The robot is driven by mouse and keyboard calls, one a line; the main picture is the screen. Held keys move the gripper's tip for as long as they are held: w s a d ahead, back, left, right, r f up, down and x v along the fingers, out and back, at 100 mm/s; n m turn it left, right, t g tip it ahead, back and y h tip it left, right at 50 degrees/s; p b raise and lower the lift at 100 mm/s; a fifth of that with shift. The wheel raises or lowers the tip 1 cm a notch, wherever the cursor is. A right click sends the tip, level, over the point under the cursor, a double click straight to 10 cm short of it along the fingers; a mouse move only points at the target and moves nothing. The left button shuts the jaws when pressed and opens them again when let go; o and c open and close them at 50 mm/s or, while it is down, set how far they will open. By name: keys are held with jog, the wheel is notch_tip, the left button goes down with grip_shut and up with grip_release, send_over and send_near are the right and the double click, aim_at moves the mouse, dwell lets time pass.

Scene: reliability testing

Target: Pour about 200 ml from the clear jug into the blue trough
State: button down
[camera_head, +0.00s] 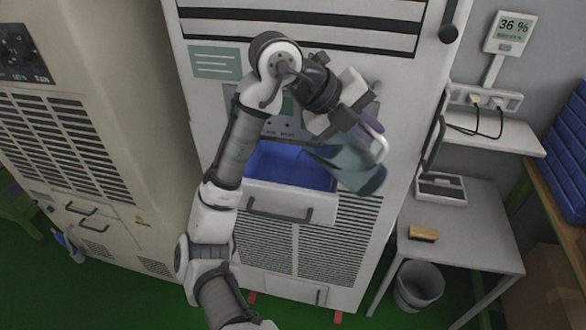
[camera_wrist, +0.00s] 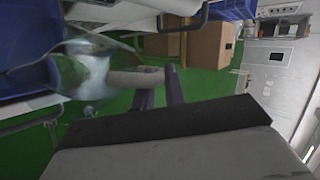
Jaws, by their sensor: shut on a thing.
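The clear jug (camera_head: 358,175) is tilted in the head view, with its lip end pointing left and its base to the lower right. Its lip end is over the right part of the blue trough (camera_head: 275,166), which sits in the pulled-out front of the tall white cabinet. My gripper (camera_head: 366,127) is shut on the jug's pale handle (camera_head: 377,148). In the wrist view, the two fingers (camera_wrist: 161,92) close around the handle, and the see-through jug body (camera_wrist: 88,68) is left of them. I cannot tell the liquid level or whether liquid is flowing.
A grey side table (camera_head: 470,225) with a tray (camera_head: 441,190) and a brush (camera_head: 423,233) stands at the right, near a bin (camera_head: 418,285). A beige cabinet (camera_head: 90,130) is at the left. A wall display (camera_head: 510,33) reads 36 %.

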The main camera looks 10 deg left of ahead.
jog(key=shift+a, duration=0.2)
dwell(0.7)
jog(key=shift+d+h, duration=0.15)
jog(key=shift+h, duration=0.15)
jog(key=shift+a, duration=0.3)
